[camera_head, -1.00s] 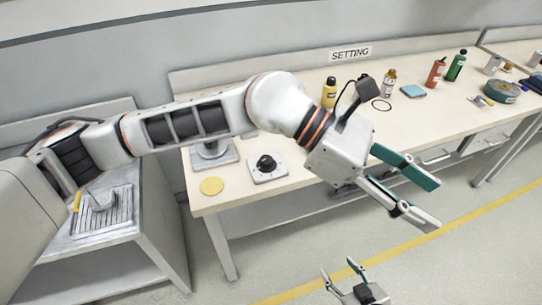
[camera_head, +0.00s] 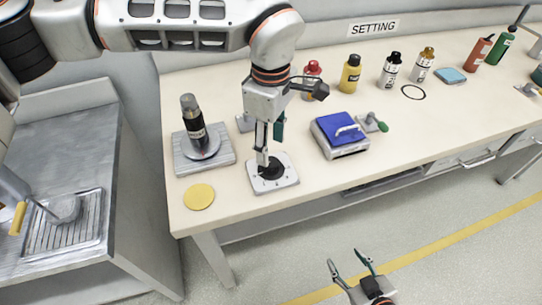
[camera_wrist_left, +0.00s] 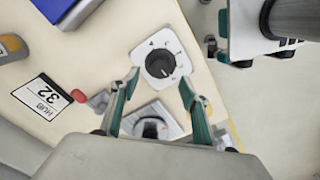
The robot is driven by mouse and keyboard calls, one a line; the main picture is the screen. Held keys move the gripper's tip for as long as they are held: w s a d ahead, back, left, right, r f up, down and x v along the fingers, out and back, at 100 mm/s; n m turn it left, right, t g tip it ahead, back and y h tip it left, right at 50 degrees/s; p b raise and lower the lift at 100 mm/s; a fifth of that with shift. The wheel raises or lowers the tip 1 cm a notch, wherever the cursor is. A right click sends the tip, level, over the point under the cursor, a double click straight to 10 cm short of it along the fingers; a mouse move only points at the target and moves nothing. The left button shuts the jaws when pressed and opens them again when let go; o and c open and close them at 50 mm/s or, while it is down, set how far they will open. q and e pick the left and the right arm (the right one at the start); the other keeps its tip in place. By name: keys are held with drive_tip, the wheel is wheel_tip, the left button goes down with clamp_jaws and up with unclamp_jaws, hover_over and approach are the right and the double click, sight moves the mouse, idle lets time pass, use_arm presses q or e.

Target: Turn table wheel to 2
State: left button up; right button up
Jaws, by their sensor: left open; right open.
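The table wheel is a black round knob (camera_wrist_left: 161,65) on a pale plate (camera_wrist_left: 176,50) with small marks around it. In the head view the plate (camera_head: 285,181) lies near the table's front edge, and the knob (camera_head: 268,172) is partly hidden by my left gripper (camera_head: 269,143). That gripper points down over the wheel. In the left wrist view my left gripper (camera_wrist_left: 158,82) is open, its teal-edged fingers apart with the wheel between and beyond their tips. Contact cannot be told. The marks are too small to read. My right gripper (camera_head: 350,262) is open and empty, low over the floor.
A grey plate (camera_head: 225,160) with a dark bottle (camera_head: 193,122) stands left of the wheel, a yellow disc (camera_head: 199,197) in front of it. A blue-topped device (camera_head: 341,130) is close on the right. Several bottles line the back under the SETTING sign (camera_head: 373,28).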

sight(271, 162)
use_arm(q)
wheel_tip(271, 162, down, 6)
drive_tip(key=c, duration=1.1)
